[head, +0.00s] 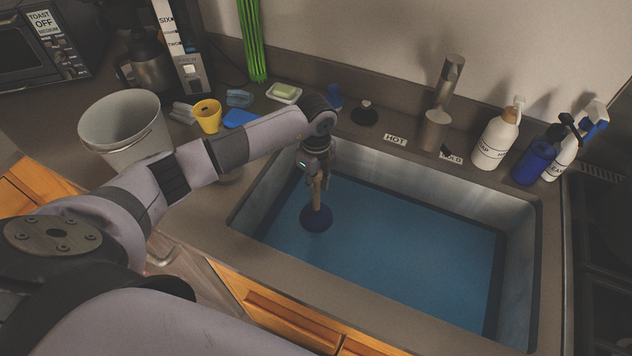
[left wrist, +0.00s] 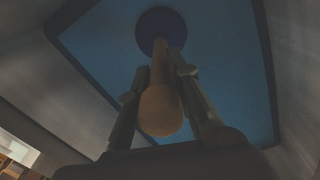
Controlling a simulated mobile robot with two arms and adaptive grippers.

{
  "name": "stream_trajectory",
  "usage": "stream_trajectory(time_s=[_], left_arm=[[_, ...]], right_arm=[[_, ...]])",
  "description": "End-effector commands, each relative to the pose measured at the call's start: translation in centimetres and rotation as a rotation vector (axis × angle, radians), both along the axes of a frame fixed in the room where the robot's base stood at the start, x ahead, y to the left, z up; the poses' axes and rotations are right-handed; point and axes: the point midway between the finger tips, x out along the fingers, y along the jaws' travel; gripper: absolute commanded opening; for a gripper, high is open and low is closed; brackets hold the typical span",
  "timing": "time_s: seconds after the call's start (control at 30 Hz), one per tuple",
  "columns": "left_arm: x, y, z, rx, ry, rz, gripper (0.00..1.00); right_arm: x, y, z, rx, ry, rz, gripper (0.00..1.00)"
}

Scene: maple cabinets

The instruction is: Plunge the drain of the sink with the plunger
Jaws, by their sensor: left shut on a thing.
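The plunger (head: 316,217) has a dark blue cup and a wooden handle, and it stands upright in the left part of the sink. The sink (head: 517,270) holds a flat blue surface that looks like water. My left gripper (head: 318,172) points down over the basin and is shut on the plunger's handle. The left wrist view shows the handle (left wrist: 161,108) between the two fingers, with the cup (left wrist: 161,32) beyond it. I cannot tell whether the cup touches the bottom. The drain does not show. My right gripper is not in view.
A faucet (head: 443,95) stands behind the sink. Soap and spray bottles (head: 497,138) stand at the right back. A white bucket (head: 125,130), a yellow cup (head: 208,115) and a soap dish (head: 284,93) stand on the left counter. The sink's right side is clear.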

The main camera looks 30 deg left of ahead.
Motion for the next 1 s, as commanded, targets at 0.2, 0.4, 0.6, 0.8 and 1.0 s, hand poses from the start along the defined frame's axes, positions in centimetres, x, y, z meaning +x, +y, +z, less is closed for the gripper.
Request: stream_trajectory(time_s=[0.2,0.4,0.6,0.8,1.0], left_arm=[[0.05,-0.01,-0.21,0.000,-0.001,0.000,0.00],[0.05,-0.01,-0.45,0.000,-0.001,0.000,0.00],[0.02,-0.02,-0.74,0.000,-0.001,0.000,0.00],[-0.03,-0.03,-0.79,-0.001,0.000,0.000,0.00],[-0.09,-0.04,-0.85,0.000,0.002,0.000,0.00]], right_arm=[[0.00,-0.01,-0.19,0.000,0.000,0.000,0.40],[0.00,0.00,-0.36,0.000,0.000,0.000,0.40],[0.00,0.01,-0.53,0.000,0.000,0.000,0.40],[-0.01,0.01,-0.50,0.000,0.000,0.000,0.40],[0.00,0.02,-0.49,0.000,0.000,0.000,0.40]])
